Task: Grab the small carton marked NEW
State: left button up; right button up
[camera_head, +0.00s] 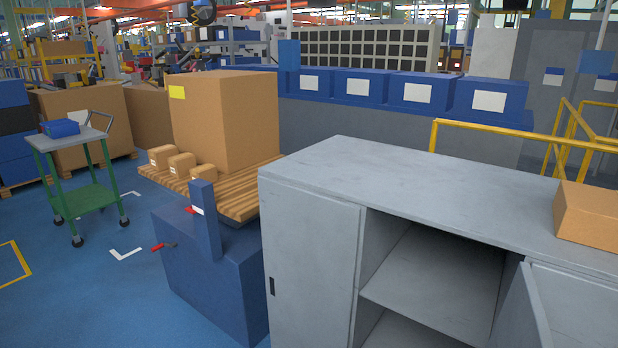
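Three small brown cartons stand in a row on a wooden pallet (238,204), in front of a large brown box (230,120) with a yellow label. They are a left carton (161,158), a middle carton (182,165) and a right carton (204,172). Each has a small pale label, too small to read, so I cannot tell which is marked NEW. A larger brown carton (588,215) lies on top of the grey cabinet (420,190) at the right edge; no marking shows on it. Neither of my grippers is in view.
A blue block with an upright post (205,220) stands before the pallet. The cabinet fills the right foreground, its right door ajar. A green trolley (88,195) stands at the left. Blue floor (110,290) is clear at lower left. Yellow rails (500,130) are behind the cabinet.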

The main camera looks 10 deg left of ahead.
aim_at(180, 165)
jog(key=i+j, duration=0.15)
jog(key=j, duration=0.2)
jog(key=i+j+z, duration=0.1)
jog(key=j, duration=0.25)
jog(key=i+j, duration=0.15)
jog(key=j, duration=0.2)
jog(key=i+j+z, duration=0.1)
jog(key=j, duration=0.3)
jog(key=i+j, duration=0.15)
jog(key=j, duration=0.2)
jog(key=i+j+z, duration=0.1)
jog(key=j, duration=0.25)
jog(key=i+j, duration=0.15)
jog(key=j, duration=0.2)
jog(key=i+j+z, duration=0.1)
jog(key=j, duration=0.25)
jog(key=i+j+z, duration=0.1)
jog(key=j, duration=0.3)
jog(key=i+j, duration=0.25)
jog(key=i+j+z, duration=0.1)
jog(key=j, duration=0.4)
jog(key=i+j, duration=0.15)
jog(key=j, duration=0.25)
jog(key=z, duration=0.05)
